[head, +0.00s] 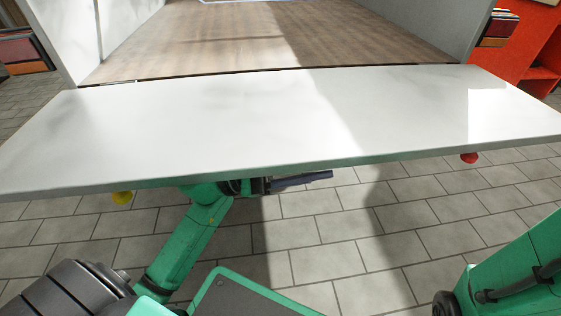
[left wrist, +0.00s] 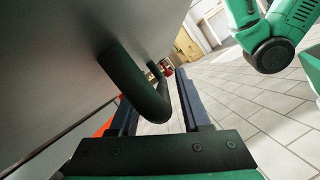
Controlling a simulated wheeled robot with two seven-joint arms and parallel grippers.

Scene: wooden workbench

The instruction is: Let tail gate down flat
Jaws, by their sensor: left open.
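The tail gate (head: 270,120) is a wide white panel, hinged at the floor of a box-shaped cargo bed. It lies lowered toward me and looks about level with that floor. My left gripper (head: 303,181) is under its near edge, partly hidden by it. In the left wrist view a black bar handle (left wrist: 137,85) stands out from the gate's grey face (left wrist: 60,70). The open fingers of my left gripper (left wrist: 160,100) are on either side of the handle; I cannot tell whether they touch it. My right gripper is out of view.
The wooden bed floor (head: 270,35) is empty between white side walls. A yellow knob (head: 122,198) and a red knob (head: 469,157) show below the gate's near edge. An orange shelf (head: 540,50) stands at the right. The tiled floor (head: 310,235) is clear.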

